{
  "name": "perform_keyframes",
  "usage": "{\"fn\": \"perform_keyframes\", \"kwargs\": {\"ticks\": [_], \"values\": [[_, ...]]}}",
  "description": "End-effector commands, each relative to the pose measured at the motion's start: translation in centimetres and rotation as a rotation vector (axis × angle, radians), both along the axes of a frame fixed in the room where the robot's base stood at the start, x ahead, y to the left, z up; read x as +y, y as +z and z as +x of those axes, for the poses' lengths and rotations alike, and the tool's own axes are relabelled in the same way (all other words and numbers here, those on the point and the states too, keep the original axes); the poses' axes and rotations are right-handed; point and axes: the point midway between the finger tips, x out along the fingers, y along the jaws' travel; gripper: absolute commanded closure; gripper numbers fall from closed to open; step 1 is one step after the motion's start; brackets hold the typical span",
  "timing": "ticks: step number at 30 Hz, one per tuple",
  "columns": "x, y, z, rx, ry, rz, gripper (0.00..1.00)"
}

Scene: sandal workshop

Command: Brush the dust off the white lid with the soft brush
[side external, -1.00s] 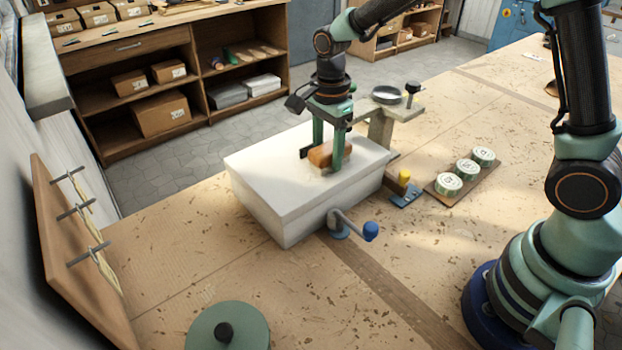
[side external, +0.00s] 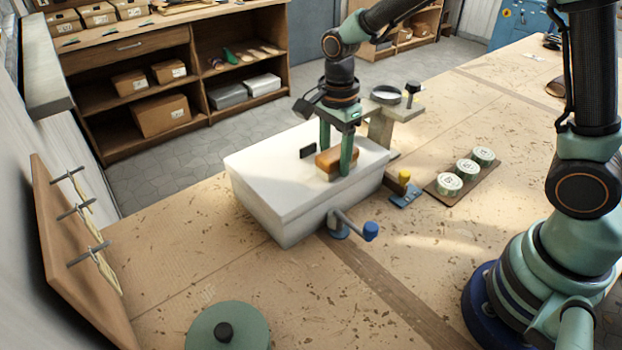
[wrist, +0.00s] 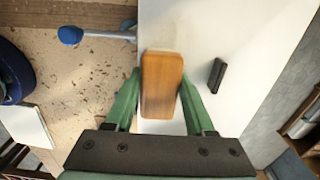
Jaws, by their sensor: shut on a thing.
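The white lid (side external: 265,177) tops a large white box at the middle of the bench. A soft brush with an orange-brown wooden back (side external: 327,161) sits low over the lid's right part, bristles hidden beneath. My gripper (side external: 335,162) is shut on the brush, one finger on each side. In the wrist view, the brush (wrist: 161,90) lies between the fingertips (wrist: 160,76) near the lid's edge. A faint beige patch (wrist: 156,62), perhaps dust, shows at the brush's far end. Whether the bristles touch the lid is hidden. A black lid handle (side external: 308,151) stands beside the brush.
A rack of several round tins (side external: 466,170) lies right. A green round lid (side external: 228,328) is at the front.

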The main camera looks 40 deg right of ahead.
Motion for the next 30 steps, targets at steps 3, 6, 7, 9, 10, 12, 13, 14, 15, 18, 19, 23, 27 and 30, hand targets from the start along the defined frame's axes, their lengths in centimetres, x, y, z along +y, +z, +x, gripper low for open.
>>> {"fn": "perform_keyframes", "kwargs": {"ticks": [3, 6, 7, 9, 10, 12, 13, 14, 15, 18, 19, 23, 27, 30], "values": [[0.3, 0.0, 0.0, -0.001, 0.001, 0.000, 0.90], [1.0, 0.0, 0.0, -0.001, 0.002, 0.000, 0.90], [1.2, 0.0, 0.0, 0.000, 0.002, 0.000, 0.90], [1.6, -0.1, 0.0, 0.000, 0.002, 0.000, 0.90], [1.8, -0.1, 0.0, 0.000, 0.002, 0.000, 0.90], [2.3, -0.1, 0.0, 0.000, 0.002, 0.000, 0.90], [2.4, -0.1, 0.0, 0.000, 0.002, 0.000, 0.90], [2.6, -0.1, 0.0, 0.000, 0.002, 0.000, 0.90], [2.9, -0.1, 0.0, 0.000, 0.002, 0.000, 0.90], [3.5, -0.1, 0.0, -0.001, 0.002, 0.000, 0.90], [3.7, -0.1, 0.0, -0.001, 0.002, 0.000, 0.90], [4.2, -0.1, 0.0, -0.001, 0.001, 0.000, 0.90], [4.3, -0.1, 0.0, 0.000, 0.000, 0.000, 0.90], [4.3, -0.1, 0.0, 0.000, 0.000, 0.000, 0.90]]}}
